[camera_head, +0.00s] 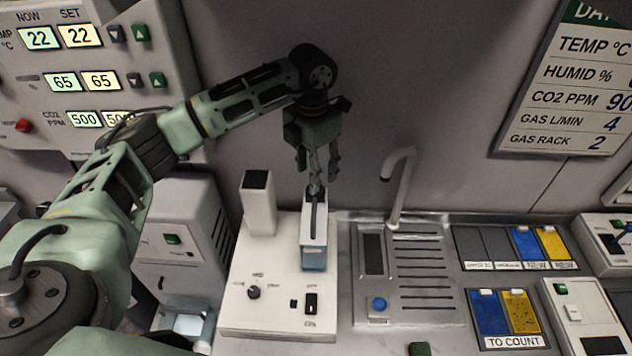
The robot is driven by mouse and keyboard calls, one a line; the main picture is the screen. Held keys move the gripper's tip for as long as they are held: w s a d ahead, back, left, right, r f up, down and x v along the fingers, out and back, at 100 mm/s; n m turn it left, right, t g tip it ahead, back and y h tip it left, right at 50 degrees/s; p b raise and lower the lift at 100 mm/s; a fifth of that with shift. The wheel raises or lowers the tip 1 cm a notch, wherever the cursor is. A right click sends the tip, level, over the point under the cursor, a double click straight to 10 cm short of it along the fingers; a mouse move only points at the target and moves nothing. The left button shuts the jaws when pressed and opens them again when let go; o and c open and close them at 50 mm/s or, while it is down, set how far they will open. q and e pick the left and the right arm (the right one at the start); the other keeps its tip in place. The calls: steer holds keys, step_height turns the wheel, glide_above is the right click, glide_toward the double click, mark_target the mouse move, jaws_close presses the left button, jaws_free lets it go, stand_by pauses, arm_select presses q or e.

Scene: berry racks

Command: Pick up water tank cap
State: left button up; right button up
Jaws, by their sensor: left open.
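A small white machine (245,325) with a knob and a dark switch stands on the counter. At its back right is an upright tank (313,258), pale grey with a bluish lower part and a dark vertical strip on its front. My left gripper (317,186) points down right at the top of the tank, its fingers open. The fingers cover the tank's top, so I cannot make out a separate cap or tell whether they touch it. My right gripper does not show.
A white column (259,205) with a dark top rises left of the tank. To the right are a curved tap (399,185), a ribbed drain board (427,275) and blue and yellow card slots (505,312). A grey wall is close behind.

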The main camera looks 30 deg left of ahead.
arm_select(q)
step_height(320, 180, down, 3)
steer(key=shift+w+r+p, duration=0.1)
steer(key=shift+r+p, duration=0.05)
steer(key=shift+p, duration=1.1)
step_height(320, 180, down, 2)
steer(key=shift+d+f+p, duration=0.15)
steer(key=shift+p, duration=0.3)
steer(key=shift+s+f, duration=0.2)
steer(key=shift+f, duration=0.15)
steer(key=shift+w+f, duration=0.4)
steer(key=shift+o, duration=0.4)
steer(key=shift+w+a, duration=0.1)
steer(key=shift+a, duration=0.15)
steer(key=c, duration=0.4)
steer(key=shift+s+d+r, duration=0.1)
steer(key=shift+s+d, duration=0.05)
steer(key=shift+s, duration=0.05)
steer(key=c, duration=0.3)
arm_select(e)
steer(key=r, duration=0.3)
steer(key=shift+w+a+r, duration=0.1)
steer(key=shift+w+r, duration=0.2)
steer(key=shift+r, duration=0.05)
